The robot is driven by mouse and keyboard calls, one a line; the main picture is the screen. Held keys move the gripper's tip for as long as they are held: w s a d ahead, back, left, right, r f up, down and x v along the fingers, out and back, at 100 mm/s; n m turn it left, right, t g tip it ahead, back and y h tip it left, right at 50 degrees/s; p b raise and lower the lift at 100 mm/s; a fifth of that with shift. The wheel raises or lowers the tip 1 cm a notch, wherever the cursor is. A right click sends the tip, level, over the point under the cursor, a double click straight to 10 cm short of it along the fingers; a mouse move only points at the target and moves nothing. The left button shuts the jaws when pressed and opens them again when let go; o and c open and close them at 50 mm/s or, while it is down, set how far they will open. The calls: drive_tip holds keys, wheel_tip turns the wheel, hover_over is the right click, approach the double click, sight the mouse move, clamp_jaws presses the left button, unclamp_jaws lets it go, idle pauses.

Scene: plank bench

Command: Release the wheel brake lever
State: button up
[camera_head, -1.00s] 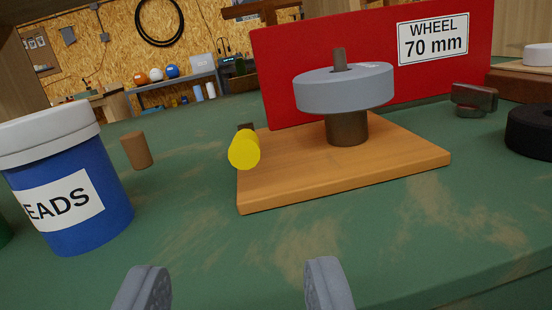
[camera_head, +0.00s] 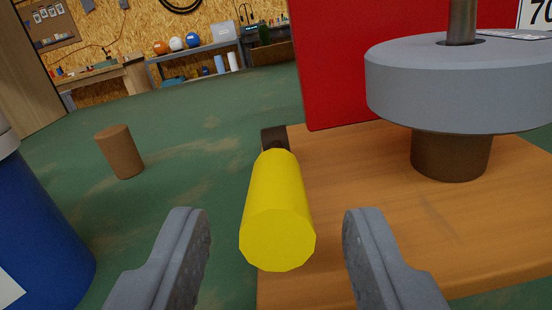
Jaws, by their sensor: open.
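The yellow brake lever (camera_head: 277,208) points toward me at the left edge of the wooden base (camera_head: 400,240). A dark bracket (camera_head: 274,138) shows at its far end. The grey wheel (camera_head: 455,85) sits level on a brown hub (camera_head: 450,155) on the base, with a metal spindle (camera_head: 463,22) through its middle. My gripper (camera_head: 277,235) is open, with one finger on each side of the lever and a gap on both sides. I cannot tell whether the fingertips reach the lever's depth.
A red panel (camera_head: 385,60) stands behind the wheel. A blue tub (camera_head: 45,235) is close on the left, cut by the picture edge.

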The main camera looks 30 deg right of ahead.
drive_tip(key=shift+x, duration=1)
clamp_jaws()
drive_tip(key=shift+a, duration=0.1)
drive_tip(key=shift+r, duration=0.1)
